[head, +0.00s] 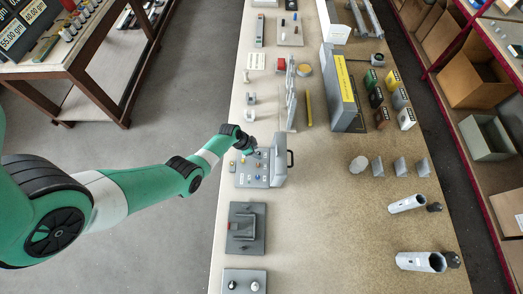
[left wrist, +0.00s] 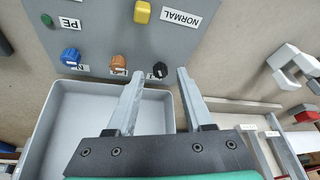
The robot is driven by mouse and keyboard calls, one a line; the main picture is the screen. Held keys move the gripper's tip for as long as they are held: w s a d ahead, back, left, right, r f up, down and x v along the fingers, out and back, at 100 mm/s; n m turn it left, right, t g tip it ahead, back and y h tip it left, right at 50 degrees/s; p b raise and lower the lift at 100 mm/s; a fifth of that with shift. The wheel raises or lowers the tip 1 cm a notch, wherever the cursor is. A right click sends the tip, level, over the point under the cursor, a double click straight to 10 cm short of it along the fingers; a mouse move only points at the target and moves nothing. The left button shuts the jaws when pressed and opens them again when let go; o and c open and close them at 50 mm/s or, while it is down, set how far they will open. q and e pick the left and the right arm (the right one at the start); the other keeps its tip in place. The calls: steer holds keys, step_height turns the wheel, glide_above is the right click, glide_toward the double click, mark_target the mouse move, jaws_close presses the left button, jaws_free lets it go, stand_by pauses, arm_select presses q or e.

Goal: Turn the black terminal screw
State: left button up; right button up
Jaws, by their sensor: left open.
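The black terminal screw (left wrist: 159,70) is on a grey panel (left wrist: 105,33), in a row with a brown terminal (left wrist: 118,62) and a blue terminal (left wrist: 70,56). My left gripper (left wrist: 161,76) is open, and in the left wrist view the black screw shows between its fingertips. I cannot tell how far the tips are from the screw, and no contact shows. In the head view my left gripper (head: 251,147) is over the far edge of the grey panel box (head: 250,181). My right gripper is in neither view.
A yellow knob (left wrist: 142,12) and a NORMAL label (left wrist: 180,17) are on the panel. A light grey open tray or lid (left wrist: 75,115) lies beside the panel. A dark grey fixture (head: 246,228) stands nearer on the bench. The bench (head: 320,225) right of it is clear.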

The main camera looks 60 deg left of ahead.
arm_select(q)
steer(key=shift+w+f, duration=0.2)
steer(key=shift+f, duration=0.3)
steer(key=shift+r, duration=0.1)
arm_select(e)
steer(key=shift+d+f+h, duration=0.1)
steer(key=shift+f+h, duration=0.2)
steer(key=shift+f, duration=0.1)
arm_select(q)
jaws_close()
steer(key=shift+s, duration=0.1)
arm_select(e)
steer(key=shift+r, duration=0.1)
